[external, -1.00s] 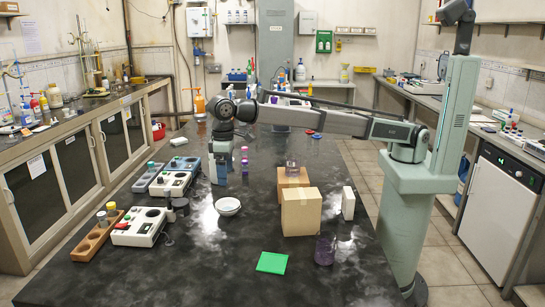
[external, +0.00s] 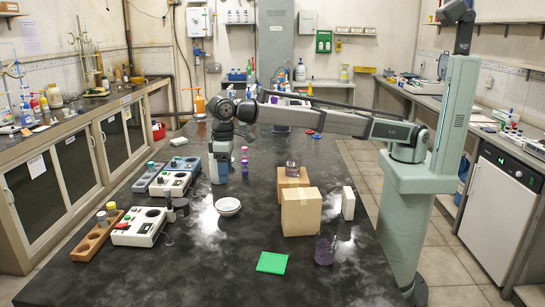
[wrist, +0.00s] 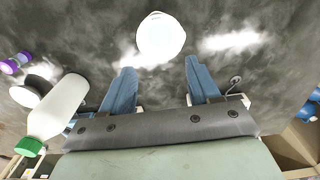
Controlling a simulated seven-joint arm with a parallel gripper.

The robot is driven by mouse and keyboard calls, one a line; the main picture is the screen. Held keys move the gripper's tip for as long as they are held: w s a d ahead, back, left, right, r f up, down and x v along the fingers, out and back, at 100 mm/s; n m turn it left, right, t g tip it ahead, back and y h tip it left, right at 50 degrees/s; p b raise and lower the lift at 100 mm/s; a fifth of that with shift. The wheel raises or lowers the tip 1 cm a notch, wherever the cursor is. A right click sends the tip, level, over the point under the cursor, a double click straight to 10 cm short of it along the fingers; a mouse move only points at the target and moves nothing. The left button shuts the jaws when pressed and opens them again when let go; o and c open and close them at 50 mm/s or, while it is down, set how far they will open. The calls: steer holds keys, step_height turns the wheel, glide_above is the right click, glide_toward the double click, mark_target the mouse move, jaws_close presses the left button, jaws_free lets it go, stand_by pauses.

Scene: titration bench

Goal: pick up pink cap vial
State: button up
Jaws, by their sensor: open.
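Small vials with purple to pinkish caps (external: 245,161) stand on the dark bench just right of my gripper in the external view. Their exact cap shades are hard to tell at this size. In the wrist view, a purple-capped vial (wrist: 12,66) shows at the far left edge, clear of the fingers. My gripper (external: 218,181) points down over the bench behind the white bowl. Its two blue fingers are wide apart in the wrist view (wrist: 161,78), with nothing between them.
A white bowl (external: 228,206) sits on the bench, and cardboard boxes (external: 301,212) stand to its right. Devices (external: 139,227) and a wooden rack (external: 93,240) line the left side. A green square (external: 272,262) lies in front. A green-capped white bottle (wrist: 59,105) shows in the wrist view.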

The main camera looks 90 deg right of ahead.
step_height(320, 180, up, 7)
steer(key=m+t+y, duration=0.1)
steer(key=m, duration=2.5)
glide_above(244, 150)
steer(key=d, duration=0.2)
step_height(244, 150, down, 5)
steer(key=f, duration=0.6)
steer(key=a+f, duration=0.1)
steer(key=f, duration=0.2)
steer(key=shift+w+f, duration=0.1)
steer(key=shift+d+f, duration=0.15)
steer(key=shift+f, duration=2.6)
steer(key=shift+c, duration=0.4)
